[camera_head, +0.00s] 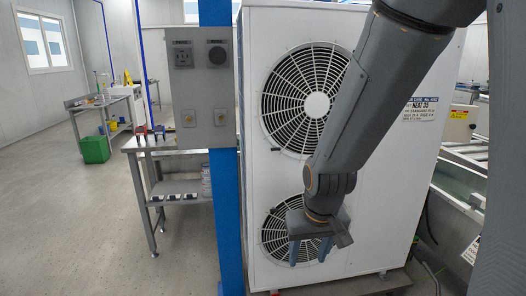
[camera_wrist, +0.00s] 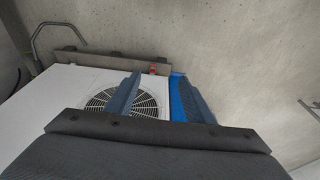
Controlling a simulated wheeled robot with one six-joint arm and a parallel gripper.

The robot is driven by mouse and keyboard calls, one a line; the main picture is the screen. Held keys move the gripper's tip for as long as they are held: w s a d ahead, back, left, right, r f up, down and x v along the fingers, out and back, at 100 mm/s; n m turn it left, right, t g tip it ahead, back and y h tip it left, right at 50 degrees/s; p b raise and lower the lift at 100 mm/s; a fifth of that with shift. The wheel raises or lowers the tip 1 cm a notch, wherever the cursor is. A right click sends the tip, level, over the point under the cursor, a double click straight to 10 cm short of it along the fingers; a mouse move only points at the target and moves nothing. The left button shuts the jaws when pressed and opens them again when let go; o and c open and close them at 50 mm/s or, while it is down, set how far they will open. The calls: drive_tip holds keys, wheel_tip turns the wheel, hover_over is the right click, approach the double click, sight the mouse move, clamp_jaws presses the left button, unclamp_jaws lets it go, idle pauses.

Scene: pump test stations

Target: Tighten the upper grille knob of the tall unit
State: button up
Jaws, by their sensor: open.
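The tall unit (camera_head: 265,185) is a white cabinet with two round fan grilles, one above the other. The lower grille (camera_head: 274,236) is partly hidden behind my gripper (camera_head: 309,256). My gripper is open and empty, in front of the lower grille, fingers pointing down in the picture. In the wrist view, my gripper (camera_wrist: 157,80) shows two blue fingers apart, with one grille (camera_wrist: 100,101) of the unit beyond them.
A blue post (camera_head: 226,200) with a grey socket box (camera_head: 202,95) stands just left of the unit. A metal table (camera_head: 133,146) is behind it. A green bin (camera_head: 95,149) is further left. A glass-sided tank (camera_head: 463,185) stands right. Open floor lies at left.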

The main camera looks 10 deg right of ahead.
drive_tip(key=w+r+t+p, duration=0.2)
drive_tip(key=w+t, duration=0.2)
drive_tip(key=w, duration=0.7)
drive_tip(key=w+r+t+p, duration=0.2)
drive_tip(key=w+t, duration=0.1)
drive_tip(key=w, duration=0.7)
drive_tip(key=t+p, duration=0.3)
drive_tip(key=t, duration=0.5)
approach(276, 149)
drive_tip(key=shift+w+f+p, duration=0.2)
drive_tip(key=shift+w+p, duration=0.8)
drive_tip(key=shift+w, duration=3)
drive_tip(key=c, duration=1)
